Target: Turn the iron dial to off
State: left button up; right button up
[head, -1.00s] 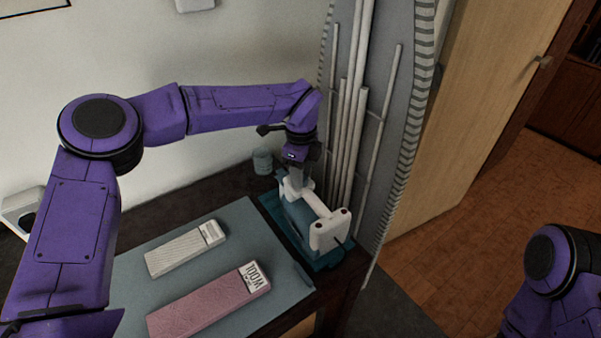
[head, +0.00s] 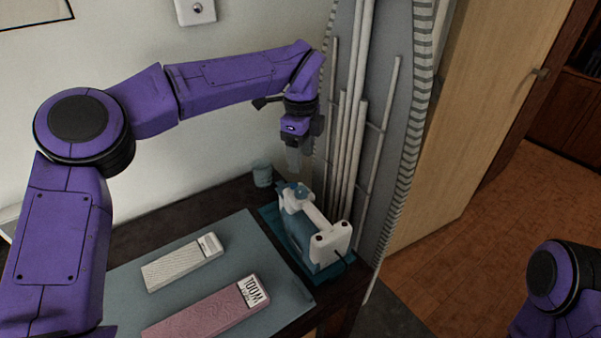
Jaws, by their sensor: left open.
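The iron (head: 330,244) is white and teal and stands at the right end of the table on a teal tray or rest (head: 268,214). A small blue dial (head: 297,189) shows on top of its white body. My left gripper (head: 294,166) points down just above the dial end of the iron, with a small gap between them. It is open and holds nothing. My right arm shows only in part at the lower right, and its gripper is out of view.
A teal cup (head: 262,172) stands behind the iron. An upright ironing board (head: 372,120) leans close behind the iron on the right.

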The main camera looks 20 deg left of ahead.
pick_arm(q)
notch_tip(320, 180, up, 5)
jog(key=p, duration=0.6)
jog(key=m+p, duration=0.2)
jog(key=m, duration=0.8)
send_near(302, 190)
notch_tip(302, 190, down, 9)
jog(key=shift+r+p, duration=0.2)
jog(key=shift+p, duration=0.95)
